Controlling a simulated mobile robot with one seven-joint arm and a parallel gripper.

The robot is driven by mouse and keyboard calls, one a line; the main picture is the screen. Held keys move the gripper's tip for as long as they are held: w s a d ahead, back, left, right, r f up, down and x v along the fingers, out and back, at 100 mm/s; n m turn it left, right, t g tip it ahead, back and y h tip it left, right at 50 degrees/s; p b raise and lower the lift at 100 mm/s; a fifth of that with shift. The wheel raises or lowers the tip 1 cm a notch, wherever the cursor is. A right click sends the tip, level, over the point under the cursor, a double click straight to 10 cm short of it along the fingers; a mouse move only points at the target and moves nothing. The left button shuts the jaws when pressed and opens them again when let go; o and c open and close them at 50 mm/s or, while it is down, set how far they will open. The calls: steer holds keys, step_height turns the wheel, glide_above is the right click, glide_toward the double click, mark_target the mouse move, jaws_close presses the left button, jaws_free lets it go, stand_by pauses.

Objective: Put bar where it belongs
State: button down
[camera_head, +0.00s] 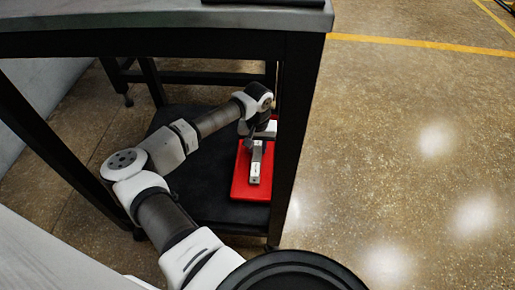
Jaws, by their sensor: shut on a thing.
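The bar (256,165) is a short light-grey metal piece with small dark marks on its near end. It is at or just above a red tray (240,184) on the table's dark lower shelf; I cannot tell if it touches the tray. My gripper (257,137) is at the bar's far end, pointing down, and is shut on it. The fingertips are small and partly hidden by the gripper body and wrist.
The table's grey top (165,17) is above my arm, and its black front leg (299,125) stands just right of the tray. The dark lower shelf (190,120) has free room left of the tray. Open floor (420,140) with yellow lines lies to the right.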

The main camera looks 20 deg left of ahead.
mark_target(258, 150)
steer(key=c, duration=1.1)
jaws_free()
steer(key=shift+f, duration=0.25)
steer(key=shift+r, duration=0.1)
step_height(258, 150, up, 12)
steer(key=p, duration=0.5)
